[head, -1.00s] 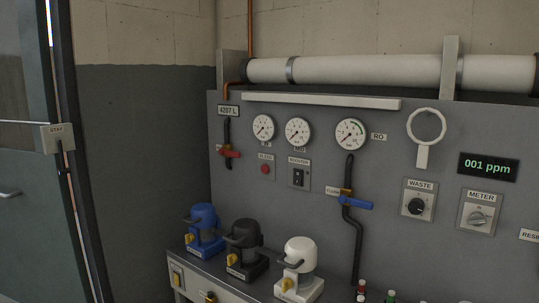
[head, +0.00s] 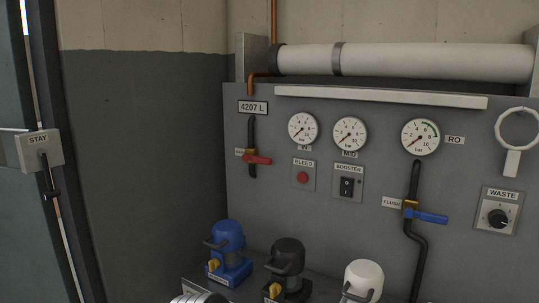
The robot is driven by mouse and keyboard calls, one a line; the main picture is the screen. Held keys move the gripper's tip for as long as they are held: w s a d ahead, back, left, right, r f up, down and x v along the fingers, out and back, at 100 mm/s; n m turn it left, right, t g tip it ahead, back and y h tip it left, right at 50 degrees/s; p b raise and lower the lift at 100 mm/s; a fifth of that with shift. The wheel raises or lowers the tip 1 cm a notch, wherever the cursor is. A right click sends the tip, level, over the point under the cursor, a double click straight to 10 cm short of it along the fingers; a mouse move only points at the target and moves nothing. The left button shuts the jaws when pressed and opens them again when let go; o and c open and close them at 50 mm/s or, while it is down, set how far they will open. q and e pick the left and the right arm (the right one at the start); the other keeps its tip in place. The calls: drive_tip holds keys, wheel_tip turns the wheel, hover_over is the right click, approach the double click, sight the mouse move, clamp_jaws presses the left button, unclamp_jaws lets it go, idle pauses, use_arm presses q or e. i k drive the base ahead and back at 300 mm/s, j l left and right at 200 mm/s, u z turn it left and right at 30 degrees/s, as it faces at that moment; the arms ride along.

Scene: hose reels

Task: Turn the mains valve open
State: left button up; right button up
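The valve with the red handle (head: 257,160) sits on a short dark vertical pipe (head: 252,132) at the left of the grey panel, below the 4207 L sign. Its handle points right, across the pipe, and tilts slightly down. A small label beside it is mostly hidden and I cannot read it. Neither of my grippers shows in the head view. A pale ribbed rounded part shows at the bottom edge, left of middle; I cannot tell whether it is part of my arm.
The blue flush valve handle (head: 432,218) is further right. Three pressure gauges, including the left one (head: 303,128), line the panel. Blue (head: 228,238), black (head: 288,255) and white (head: 363,280) housings stand below. A STAY box (head: 39,148) is by the door at left.

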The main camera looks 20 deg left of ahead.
sight(263, 161)
drive_tip(key=i+j, duration=0.1)
drive_tip(key=j, duration=0.5)
drive_tip(key=i+j, duration=0.1)
drive_tip(key=j, duration=0.45)
drive_tip(key=j+z, duration=0.1)
drive_tip(key=j, duration=0.5)
drive_tip(key=i, duration=0.05)
